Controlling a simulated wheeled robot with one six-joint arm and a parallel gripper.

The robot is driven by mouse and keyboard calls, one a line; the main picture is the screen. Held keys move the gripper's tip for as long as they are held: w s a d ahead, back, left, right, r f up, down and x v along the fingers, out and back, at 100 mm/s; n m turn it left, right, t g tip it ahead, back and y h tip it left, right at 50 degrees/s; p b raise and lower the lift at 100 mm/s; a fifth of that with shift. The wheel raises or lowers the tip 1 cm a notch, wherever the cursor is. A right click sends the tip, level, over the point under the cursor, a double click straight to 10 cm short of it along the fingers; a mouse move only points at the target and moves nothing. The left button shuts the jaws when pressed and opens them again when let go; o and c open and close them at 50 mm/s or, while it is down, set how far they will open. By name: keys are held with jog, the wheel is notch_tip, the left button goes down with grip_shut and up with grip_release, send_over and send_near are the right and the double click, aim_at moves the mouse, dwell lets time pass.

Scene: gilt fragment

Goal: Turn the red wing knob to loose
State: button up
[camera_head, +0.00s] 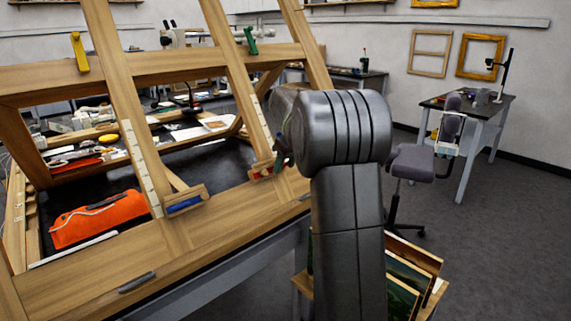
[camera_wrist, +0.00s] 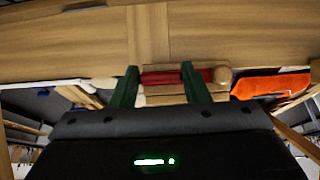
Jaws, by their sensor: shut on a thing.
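The red wing knob (camera_head: 262,174) sits at the foot of the right upright of the wooden easel frame, on a small wooden block. In the wrist view the red wing knob (camera_wrist: 170,78) shows as a red bar against the wood. My gripper (camera_wrist: 160,84) has its two green fingers at the knob and is shut on it; part of the red shows past the right finger. In the head view my gripper (camera_head: 281,150) is mostly hidden behind my arm. The knob's turn angle cannot be read.
A blue knob (camera_head: 185,204) sits at the foot of the neighbouring upright. A yellow clamp (camera_head: 79,52) and a green clamp (camera_head: 251,40) are on the upper rail. An orange bag (camera_head: 98,220) lies behind the frame. A stool (camera_head: 412,163) stands at right on open floor.

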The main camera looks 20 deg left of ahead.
jog(key=shift+f, duration=0.1)
jog(key=o, duration=1)
jog(key=shift+s+d+r, duration=0.1)
jog(key=shift+d+r, duration=0.1)
jog(key=shift+r, duration=0.4)
jog(key=v, duration=1.2)
jog(key=shift+d+r+p, duration=0.15)
jog(key=shift+r+p, duration=0.15)
jog(key=shift+r, duration=0.05)
jog(key=x, duration=1.3)
jog(key=shift+f, duration=0.4)
